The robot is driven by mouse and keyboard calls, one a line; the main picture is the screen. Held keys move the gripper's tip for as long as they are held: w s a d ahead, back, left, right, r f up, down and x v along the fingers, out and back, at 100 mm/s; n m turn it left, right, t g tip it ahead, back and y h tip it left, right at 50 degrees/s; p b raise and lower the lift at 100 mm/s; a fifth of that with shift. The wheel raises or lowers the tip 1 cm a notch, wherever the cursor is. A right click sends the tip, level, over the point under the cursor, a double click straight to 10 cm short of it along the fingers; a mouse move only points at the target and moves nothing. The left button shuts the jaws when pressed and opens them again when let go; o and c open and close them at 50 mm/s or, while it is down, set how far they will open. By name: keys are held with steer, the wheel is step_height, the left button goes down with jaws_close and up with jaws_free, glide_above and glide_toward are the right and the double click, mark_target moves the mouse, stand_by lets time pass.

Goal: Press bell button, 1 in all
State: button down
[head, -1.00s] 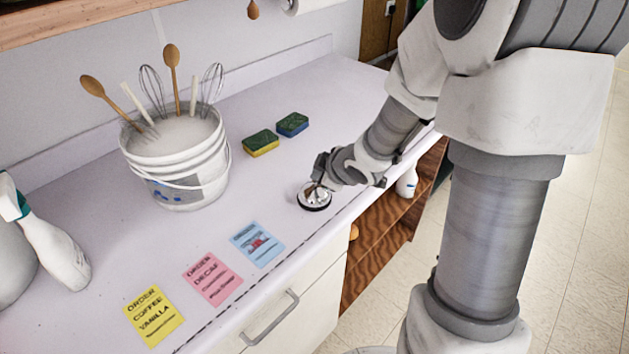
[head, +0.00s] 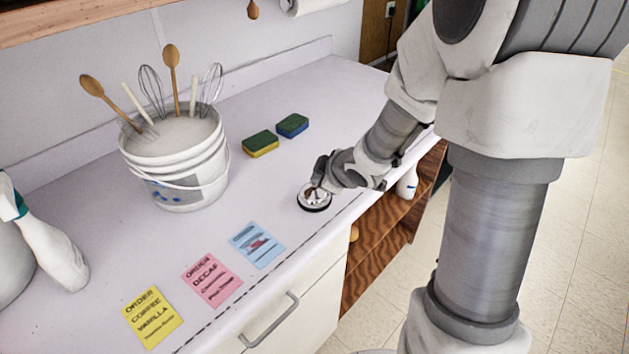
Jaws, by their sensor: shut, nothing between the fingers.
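The bell (head: 314,199) is a small silver dome on a dark base, standing near the front edge of the white counter. My gripper (head: 317,184) is shut and empty at the top of the bell, reaching in from the right. Its fingertips overlap the bell's top in the head view. I cannot tell whether they touch the button, which is hidden behind the fingers.
A white bucket (head: 190,178) of whisks and spoons stands left of the bell. Two sponges (head: 261,144) lie behind it. Blue, pink and yellow order cards (head: 212,279) lie in front. A spray bottle (head: 52,247) stands at far left. Wooden shelves (head: 384,234) are below the counter.

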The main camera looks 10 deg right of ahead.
steer(key=shift+r+p, duration=0.8)
steer(key=shift+r, duration=0.1)
step_height(320, 180, up, 5)
steer(key=p, duration=0.5)
stand_by(0.4)
